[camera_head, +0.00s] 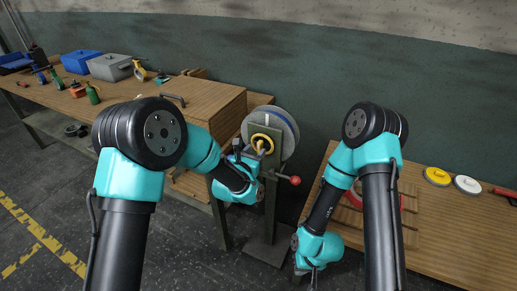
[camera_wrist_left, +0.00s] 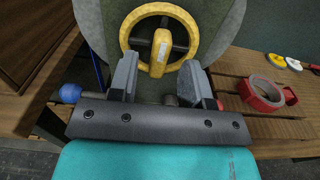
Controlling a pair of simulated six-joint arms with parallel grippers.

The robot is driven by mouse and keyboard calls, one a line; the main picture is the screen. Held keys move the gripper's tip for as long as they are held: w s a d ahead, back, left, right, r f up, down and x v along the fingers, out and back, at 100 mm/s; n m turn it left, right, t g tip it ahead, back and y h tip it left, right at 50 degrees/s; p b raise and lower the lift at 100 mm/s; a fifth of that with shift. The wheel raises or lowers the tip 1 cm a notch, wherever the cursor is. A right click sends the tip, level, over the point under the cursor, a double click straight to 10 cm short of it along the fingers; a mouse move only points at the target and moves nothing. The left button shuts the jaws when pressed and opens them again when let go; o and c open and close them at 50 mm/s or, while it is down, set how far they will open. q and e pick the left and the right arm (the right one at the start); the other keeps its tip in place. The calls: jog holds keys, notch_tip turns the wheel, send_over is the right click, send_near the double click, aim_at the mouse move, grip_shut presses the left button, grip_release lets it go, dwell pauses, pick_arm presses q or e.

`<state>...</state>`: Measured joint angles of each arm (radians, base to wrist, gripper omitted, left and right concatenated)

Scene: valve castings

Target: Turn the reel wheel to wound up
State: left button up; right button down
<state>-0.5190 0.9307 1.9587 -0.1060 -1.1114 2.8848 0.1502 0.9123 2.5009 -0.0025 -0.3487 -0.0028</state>
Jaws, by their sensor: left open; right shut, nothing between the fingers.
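The reel (camera_head: 290,135) is a grey disc on a dark post, with a yellow wheel (camera_head: 263,141) on its front. In the left wrist view the yellow wheel (camera_wrist_left: 127,40) shows as a ring with dark spokes and a yellow block (camera_wrist_left: 161,50) at its lower middle. My left gripper (camera_head: 257,158) is in front of the wheel. In the left wrist view its two fingers (camera_wrist_left: 160,82) stand apart, just below the yellow block, with nothing clearly held. My right gripper (camera_head: 313,276) is low by the right bench's front edge, shut and mostly hidden by its own wrist.
A red ball knob (camera_head: 295,181) sticks out right of the post; a blue ball (camera_wrist_left: 71,92) is at left in the wrist view. The right bench holds a yellow disc (camera_head: 437,176), a white disc (camera_head: 467,184) and a red ring-shaped item (camera_wrist_left: 262,94). A wooden cabinet (camera_head: 205,105) stands left.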

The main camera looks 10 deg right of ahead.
pick_arm(q)
jog(key=shift+x, duration=1.45)
grip_shut()
